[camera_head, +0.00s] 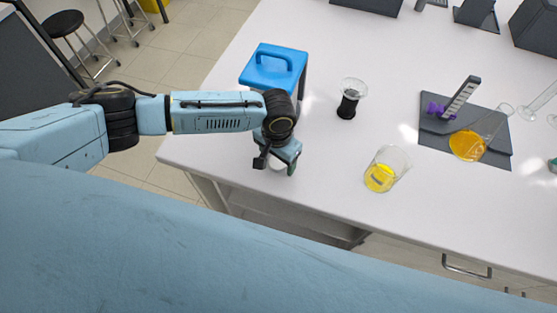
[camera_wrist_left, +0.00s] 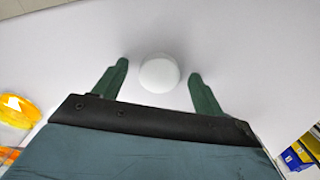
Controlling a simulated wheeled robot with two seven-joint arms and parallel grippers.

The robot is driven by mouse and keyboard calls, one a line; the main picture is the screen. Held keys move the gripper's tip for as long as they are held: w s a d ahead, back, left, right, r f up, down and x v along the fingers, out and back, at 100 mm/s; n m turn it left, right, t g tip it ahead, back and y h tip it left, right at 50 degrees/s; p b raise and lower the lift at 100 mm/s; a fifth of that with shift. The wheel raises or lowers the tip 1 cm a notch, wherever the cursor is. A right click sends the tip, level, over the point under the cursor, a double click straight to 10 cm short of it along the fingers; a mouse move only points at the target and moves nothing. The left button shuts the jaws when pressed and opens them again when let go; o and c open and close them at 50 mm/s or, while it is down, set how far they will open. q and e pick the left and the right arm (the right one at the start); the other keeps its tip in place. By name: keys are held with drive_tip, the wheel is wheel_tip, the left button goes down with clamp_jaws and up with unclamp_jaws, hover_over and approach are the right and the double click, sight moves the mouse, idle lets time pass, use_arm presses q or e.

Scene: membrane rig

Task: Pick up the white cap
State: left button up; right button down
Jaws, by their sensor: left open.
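The white cap (camera_wrist_left: 159,73) is a small round white piece on the white bench top (camera_head: 340,180). In the left wrist view it sits between the two green fingers of my left gripper (camera_wrist_left: 157,85), near their tips, with a gap on each side. In the head view my left gripper (camera_head: 277,168) points down at the bench's near left edge, and a bit of the white cap (camera_head: 277,167) shows beneath it, mostly hidden. The left gripper is open and empty. My right gripper is in neither view.
A beaker of yellow liquid (camera_head: 385,170) and a black-based glass piece (camera_head: 349,100) stand to the right. Farther right, a grey mat (camera_head: 430,142) holds a flask of orange liquid (camera_head: 467,146). The bench's front edge is close.

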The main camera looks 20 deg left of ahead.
use_arm(q)
drive_tip(key=shift+f, duration=0.15)
drive_tip(key=c, duration=1)
drive_tip(key=shift+c, duration=0.3)
